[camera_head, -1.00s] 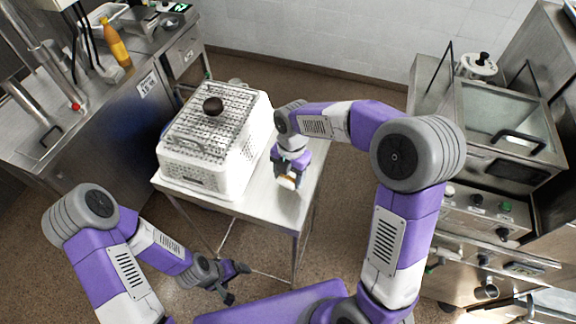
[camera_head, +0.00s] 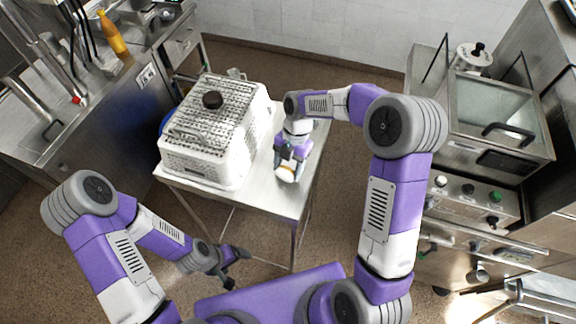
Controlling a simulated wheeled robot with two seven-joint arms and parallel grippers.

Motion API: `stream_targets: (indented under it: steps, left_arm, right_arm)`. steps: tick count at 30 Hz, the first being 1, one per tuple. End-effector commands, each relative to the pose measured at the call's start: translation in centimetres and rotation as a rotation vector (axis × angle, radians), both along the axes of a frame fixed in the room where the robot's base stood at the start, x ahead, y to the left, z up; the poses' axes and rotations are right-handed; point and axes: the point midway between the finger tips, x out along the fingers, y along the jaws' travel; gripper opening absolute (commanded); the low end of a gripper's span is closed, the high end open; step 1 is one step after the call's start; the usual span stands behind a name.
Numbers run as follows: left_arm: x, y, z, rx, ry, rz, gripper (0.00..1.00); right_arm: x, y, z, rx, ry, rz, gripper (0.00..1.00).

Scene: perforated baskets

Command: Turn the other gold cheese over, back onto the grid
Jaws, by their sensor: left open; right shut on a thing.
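My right gripper (camera_head: 287,166) is shut on a small pale gold cheese (camera_head: 286,175), low over the bare right part of the steel table. I cannot tell whether the cheese touches the table. A white perforated basket (camera_head: 193,163) stands on the table to the left, with a metal grid (camera_head: 222,86) across its top. My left gripper (camera_head: 240,269) is open and empty, low in front of the table's near left side.
The steel table (camera_head: 262,205) has free room right of the basket. A steel counter with an orange bottle (camera_head: 113,36) stands at the left. A fryer-like steel unit (camera_head: 490,105) with knobs stands at the right.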

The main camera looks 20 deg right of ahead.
Motion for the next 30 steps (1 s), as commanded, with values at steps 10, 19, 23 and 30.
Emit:
stream_targets:
  steps: [10,19,23,30]
  left_arm:
    - [0.0,0.0,-0.4,0.0,0.0,0.0,0.86]
    - [0.0,0.0,-0.3,0.0,0.0,0.0,0.86]
    - [0.0,0.0,-0.3,0.0,0.0,0.0,0.86]
    - [0.0,0.0,-0.1,0.0,0.0,0.0,0.86]
  right_arm:
    - [0.0,0.0,-0.5,0.0,0.0,0.0,0.76]
    - [0.0,0.0,-0.5,0.0,0.0,0.0,0.9]
    - [0.1,-0.1,-0.1,0.0,-0.001,0.0,0.9]
    - [1.0,-1.0,3.3,0.0,-0.004,-0.003,0.9]
